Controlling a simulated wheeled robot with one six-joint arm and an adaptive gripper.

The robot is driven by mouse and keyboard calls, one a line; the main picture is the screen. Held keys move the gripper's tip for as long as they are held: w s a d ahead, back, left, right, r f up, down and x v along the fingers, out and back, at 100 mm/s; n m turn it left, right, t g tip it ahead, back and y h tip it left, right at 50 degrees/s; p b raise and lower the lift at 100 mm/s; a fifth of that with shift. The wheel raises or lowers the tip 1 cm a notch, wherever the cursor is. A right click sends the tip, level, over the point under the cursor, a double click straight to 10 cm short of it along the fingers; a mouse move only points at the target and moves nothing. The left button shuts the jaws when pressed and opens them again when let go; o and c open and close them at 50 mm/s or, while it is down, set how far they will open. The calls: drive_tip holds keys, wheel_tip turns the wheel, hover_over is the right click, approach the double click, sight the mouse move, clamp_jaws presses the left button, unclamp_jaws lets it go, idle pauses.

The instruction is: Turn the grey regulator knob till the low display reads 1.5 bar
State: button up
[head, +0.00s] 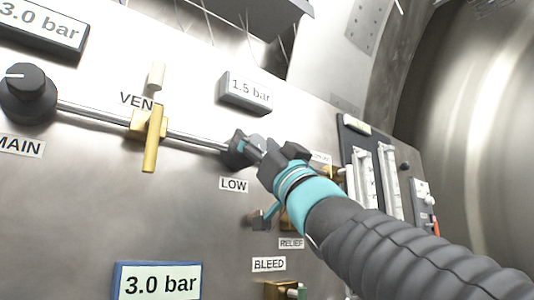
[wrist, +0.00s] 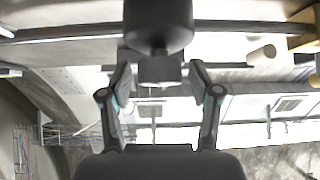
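The grey regulator knob (head: 234,150), above the LOW label (head: 234,184), is partly hidden by my gripper (head: 257,148) in the head view. In the wrist view the dark round knob (wrist: 157,25) fills the top middle. The small grey display (head: 246,92) above the knob reads 1.5 bar. The tips are about a knob's width apart, just beside the knob's edge in the picture. I cannot tell whether they touch it.
A metal pipe (head: 195,137) runs from the MAIN knob (head: 27,92) past a yellow VENT lever (head: 152,138) to the LOW knob. A top-left display (head: 45,25) and a blue-framed one (head: 158,282) read 3.0 bar. RELIEF and BLEED fittings sit below my wrist; flow gauges (head: 365,175) stand right.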

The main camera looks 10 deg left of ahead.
drive_tip(key=c, duration=0.8)
drive_tip(key=shift+m+t+h+b, duration=0.45)
drive_tip(key=shift+m+t+h, duration=0.4)
drive_tip(key=shift+m, duration=0.35)
drive_tip(key=o, duration=1.1)
drive_tip(key=shift+o, duration=0.2)
drive_tip(key=v, duration=1.2)
